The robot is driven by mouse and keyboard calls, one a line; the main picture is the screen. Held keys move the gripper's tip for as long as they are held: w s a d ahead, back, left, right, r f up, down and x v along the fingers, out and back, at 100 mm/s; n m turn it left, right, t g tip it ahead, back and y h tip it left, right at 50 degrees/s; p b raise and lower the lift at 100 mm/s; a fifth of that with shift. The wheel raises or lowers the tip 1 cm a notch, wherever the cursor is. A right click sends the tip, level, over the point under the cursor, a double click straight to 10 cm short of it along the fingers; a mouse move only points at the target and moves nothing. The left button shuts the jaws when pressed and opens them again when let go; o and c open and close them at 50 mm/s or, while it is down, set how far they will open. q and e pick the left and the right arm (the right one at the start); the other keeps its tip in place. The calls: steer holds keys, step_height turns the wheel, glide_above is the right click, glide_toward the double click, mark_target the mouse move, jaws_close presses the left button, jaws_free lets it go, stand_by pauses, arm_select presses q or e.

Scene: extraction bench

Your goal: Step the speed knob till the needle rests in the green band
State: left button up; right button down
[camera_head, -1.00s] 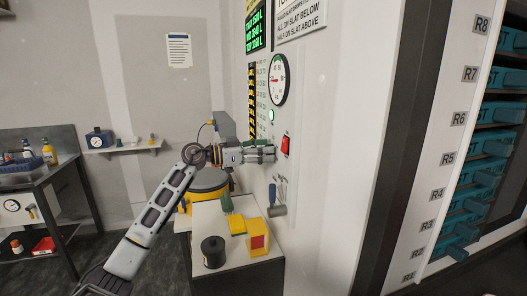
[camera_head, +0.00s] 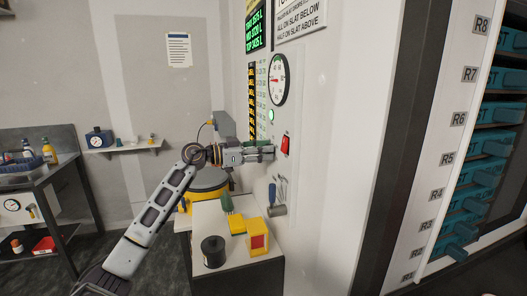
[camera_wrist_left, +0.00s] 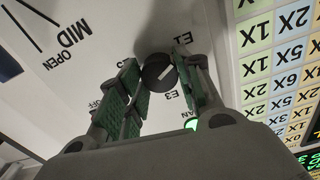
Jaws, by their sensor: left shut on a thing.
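The speed knob (camera_wrist_left: 158,73) is a dark round knob with a pale pointer line, on a white panel with marks such as E1 and E3 around it, in the left wrist view. My left gripper (camera_head: 266,152) reaches the wall panel and hides the knob in the head view. Its green-padded fingers (camera_wrist_left: 160,86) are shut on the knob, one on each side. The round white gauge (camera_head: 279,80) hangs above, its red needle pointing left. My right gripper is not in view.
A red switch (camera_head: 286,145) sits just right of the gripper, and a green lamp (camera_head: 270,115) above it. Below, a bench (camera_head: 251,272) holds a black spool (camera_head: 213,252) and a yellow-red box (camera_head: 258,238). A teal-drawer rack (camera_head: 470,203) stands at right.

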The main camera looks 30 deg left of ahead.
arm_select(q)
steer(key=shift+m, duration=0.3)
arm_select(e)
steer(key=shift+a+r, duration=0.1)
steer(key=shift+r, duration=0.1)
arm_select(q)
steer(key=shift+m+p, duration=0.3)
steer(key=shift+m, duration=5.1)
steer(key=o, duration=1)
steer(key=shift+s, duration=0.1)
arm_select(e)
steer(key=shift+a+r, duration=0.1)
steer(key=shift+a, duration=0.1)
